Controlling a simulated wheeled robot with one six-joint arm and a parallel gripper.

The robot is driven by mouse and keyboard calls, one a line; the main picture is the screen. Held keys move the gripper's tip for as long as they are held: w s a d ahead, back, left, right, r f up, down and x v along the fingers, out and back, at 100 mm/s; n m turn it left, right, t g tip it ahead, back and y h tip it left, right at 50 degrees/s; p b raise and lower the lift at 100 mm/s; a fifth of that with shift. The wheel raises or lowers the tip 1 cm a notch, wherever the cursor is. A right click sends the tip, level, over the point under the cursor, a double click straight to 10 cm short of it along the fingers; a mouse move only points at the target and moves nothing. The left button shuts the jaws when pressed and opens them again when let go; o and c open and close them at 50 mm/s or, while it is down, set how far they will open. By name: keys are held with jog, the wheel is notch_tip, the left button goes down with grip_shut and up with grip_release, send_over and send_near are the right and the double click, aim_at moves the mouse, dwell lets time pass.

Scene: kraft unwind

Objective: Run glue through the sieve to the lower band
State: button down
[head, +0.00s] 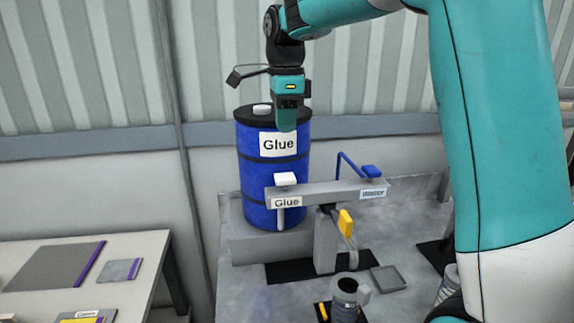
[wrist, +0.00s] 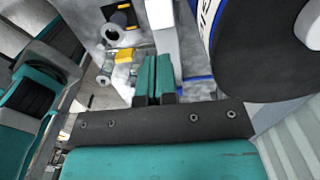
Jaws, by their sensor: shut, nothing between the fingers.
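A blue drum (head: 262,182) with a black lid and a white "Glue" label stands on a grey block at the back wall. Its dark lid (wrist: 265,60) fills the upper right of the wrist view. A grey horizontal bar (head: 325,191) in front of it carries a second "Glue" label, a white knob (head: 285,179), a blue handle (head: 371,171) and a yellow handle (head: 345,222). The yellow handle also shows in the wrist view (wrist: 124,56). My gripper (head: 286,128) points down in front of the drum's upper part, shut and empty; its teal fingers show in the wrist view (wrist: 155,80). I cannot identify the sieve or lower band.
A grey cylindrical fitting (head: 345,296) stands low at the front, with a small grey square tray (head: 387,278) behind it to the right. A pale table (head: 130,270) with flat panels is at the left. A corrugated wall closes the back.

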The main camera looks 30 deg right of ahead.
aim_at(286, 177)
notch_tip(286, 177, down, 10)
jog(key=shift+f+p, duration=0.1)
jog(key=shift+p, duration=1.1)
jog(key=shift+f, duration=0.1)
jog(key=shift+f+b, duration=0.55)
jog(key=shift+f, duration=0.35)
jog(key=shift+s+f, duration=0.15)
jog(key=shift+f, duration=0.05)
dwell(5.2)
